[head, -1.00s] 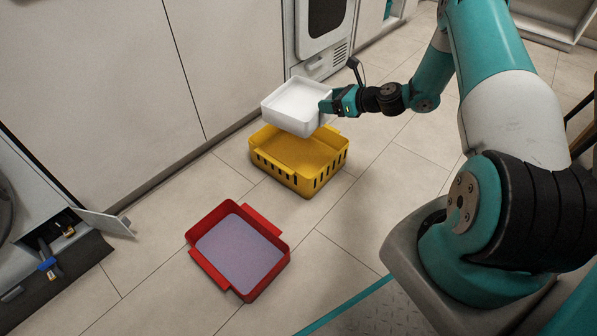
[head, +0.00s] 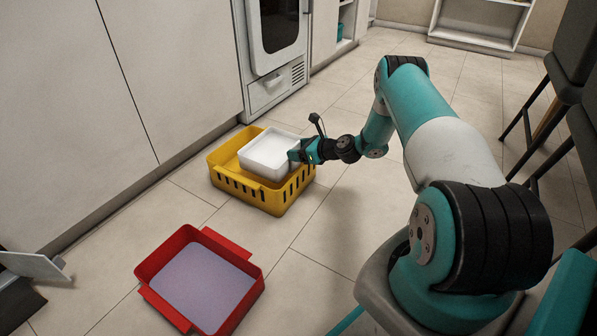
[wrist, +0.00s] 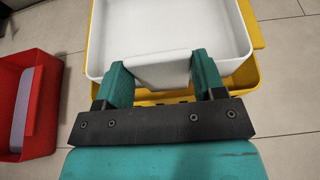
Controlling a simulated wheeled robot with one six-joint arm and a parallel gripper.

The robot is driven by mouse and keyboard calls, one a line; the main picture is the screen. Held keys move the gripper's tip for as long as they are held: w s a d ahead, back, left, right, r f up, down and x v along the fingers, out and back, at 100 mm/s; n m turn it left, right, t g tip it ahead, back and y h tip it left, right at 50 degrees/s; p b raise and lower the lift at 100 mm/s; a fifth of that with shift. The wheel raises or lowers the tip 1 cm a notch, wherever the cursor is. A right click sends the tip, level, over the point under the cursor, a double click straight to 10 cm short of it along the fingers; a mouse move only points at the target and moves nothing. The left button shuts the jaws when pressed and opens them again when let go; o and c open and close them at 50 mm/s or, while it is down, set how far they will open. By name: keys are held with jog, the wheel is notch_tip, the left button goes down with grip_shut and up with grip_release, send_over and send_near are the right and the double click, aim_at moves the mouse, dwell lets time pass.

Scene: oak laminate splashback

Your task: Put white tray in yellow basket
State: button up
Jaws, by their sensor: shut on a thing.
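The white tray (head: 268,152) is in my gripper (head: 298,152), which is shut on its near edge. In the head view the tray sits level within the outline of the yellow basket (head: 262,194), toward its right side. Its lower part is hidden behind the basket's front wall. In the wrist view my gripper (wrist: 157,75) has its two teal fingers at either end of a raised lip of the white tray (wrist: 170,30). The yellow basket (wrist: 248,80) shows below and around the tray there. Whether the tray touches the basket floor cannot be told.
A red basket (head: 150,268) with a lilac bottom stands on the tiled floor in front of the yellow one. White cabinets (head: 60,100) and an oven (head: 275,50) line the back left. Dark chairs (head: 555,90) stand at the right. The floor between is clear.

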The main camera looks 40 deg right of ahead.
aim_at(296, 165)
jog(key=shift+f+b, duration=1.85)
jog(key=shift+f, duration=1.35)
